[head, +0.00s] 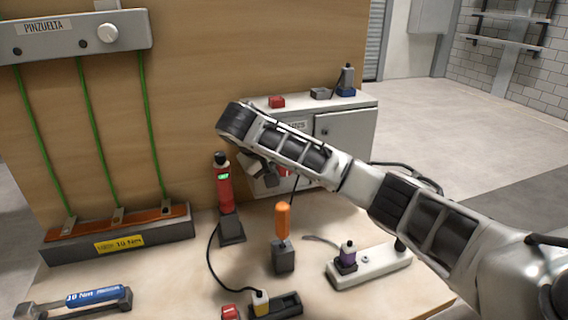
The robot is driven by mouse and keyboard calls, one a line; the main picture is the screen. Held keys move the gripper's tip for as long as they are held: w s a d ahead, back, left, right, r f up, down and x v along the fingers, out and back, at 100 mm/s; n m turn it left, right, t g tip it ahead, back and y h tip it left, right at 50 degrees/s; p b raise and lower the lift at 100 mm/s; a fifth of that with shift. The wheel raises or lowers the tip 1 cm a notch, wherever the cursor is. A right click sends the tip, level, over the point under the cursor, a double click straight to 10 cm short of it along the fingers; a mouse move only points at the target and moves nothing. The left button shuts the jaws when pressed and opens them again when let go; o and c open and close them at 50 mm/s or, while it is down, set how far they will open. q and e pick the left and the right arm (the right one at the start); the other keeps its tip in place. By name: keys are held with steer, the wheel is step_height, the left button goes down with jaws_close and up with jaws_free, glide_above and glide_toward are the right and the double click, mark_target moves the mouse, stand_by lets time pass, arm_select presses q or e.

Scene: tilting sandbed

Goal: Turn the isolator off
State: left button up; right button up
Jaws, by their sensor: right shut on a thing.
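A grey cabinet (345,135) stands at the back of the bench against the wooden board. It has a partly hidden label on its front, and I take it to be the isolator. A small red part (285,171), which looks like its handle, shows on its front just under my forearm. My right arm comes in from the right and bends down at the wrist. My right gripper (262,168) is at the cabinet's left front, shut on what looks like the red handle. The fingertips and most of the handle are hidden by the arm. My left gripper is out of view.
A red device with a green light (224,185) stands just left of my gripper. An orange-handled tool (283,222) stands in front.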

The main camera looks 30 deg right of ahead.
steer(key=h, duration=0.3)
steer(key=n+h, duration=0.1)
steer(key=shift+a+f+h, duration=0.3)
steer(key=shift+a+h, duration=0.05)
steer(key=shift+h, duration=0.05)
steer(key=shift+w+f+n+h, duration=0.1)
steer(key=shift+n+h, duration=0.3)
steer(key=shift+h, duration=0.5)
steer(key=o, duration=1)
steer(key=shift+c, duration=0.2)
steer(key=shift+a, duration=0.1)
steer(key=v, duration=1.5)
steer(key=shift+a+b, duration=0.3)
steer(key=shift+a, duration=0.1)
steer(key=shift+w, duration=0.15)
